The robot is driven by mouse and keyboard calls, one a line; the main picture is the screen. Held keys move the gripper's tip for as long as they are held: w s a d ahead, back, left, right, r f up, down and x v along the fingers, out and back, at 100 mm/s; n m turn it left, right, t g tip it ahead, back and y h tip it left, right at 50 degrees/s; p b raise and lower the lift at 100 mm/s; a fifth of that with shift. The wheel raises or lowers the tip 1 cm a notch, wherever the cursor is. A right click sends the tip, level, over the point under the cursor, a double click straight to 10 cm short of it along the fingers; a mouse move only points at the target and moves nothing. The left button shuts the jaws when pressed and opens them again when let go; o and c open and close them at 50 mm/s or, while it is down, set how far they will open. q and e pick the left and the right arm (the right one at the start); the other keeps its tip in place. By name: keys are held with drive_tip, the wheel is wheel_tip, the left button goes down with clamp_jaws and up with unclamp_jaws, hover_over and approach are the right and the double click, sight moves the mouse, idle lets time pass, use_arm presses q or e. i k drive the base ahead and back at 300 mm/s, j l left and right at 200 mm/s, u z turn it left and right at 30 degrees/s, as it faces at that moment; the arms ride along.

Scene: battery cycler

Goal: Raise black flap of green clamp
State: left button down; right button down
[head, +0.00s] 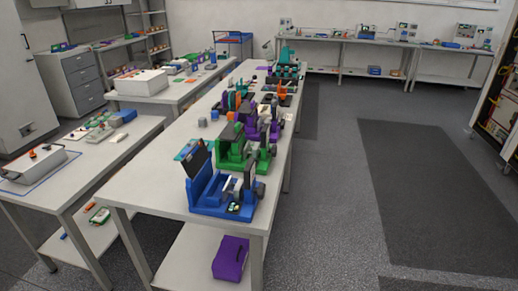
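The green clamp (229,152) stands on the long central table, just behind the blue clamp. Its black flap is small in this view and I cannot clearly tell its angle; dark parts show around the top of the green body. The blue clamp (208,199) is nearest on the table, with its black flap (198,158) standing up and tilted. Neither of my grippers is in view.
The long table (150,190) also bears purple, orange and teal devices farther back. A purple box (230,259) sits on its lower shelf. A side table with trays stands left. Open floor with dark mats (440,190) lies to the right.

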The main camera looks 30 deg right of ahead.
sight(231, 131)
drive_tip(key=i+l+z, duration=0.15)
drive_tip(key=l+z, duration=0.25)
drive_tip(key=i+l+z, duration=0.15)
drive_tip(key=z, duration=0.3)
drive_tip(key=i+l+z, duration=0.25)
drive_tip(key=z, duration=0.15)
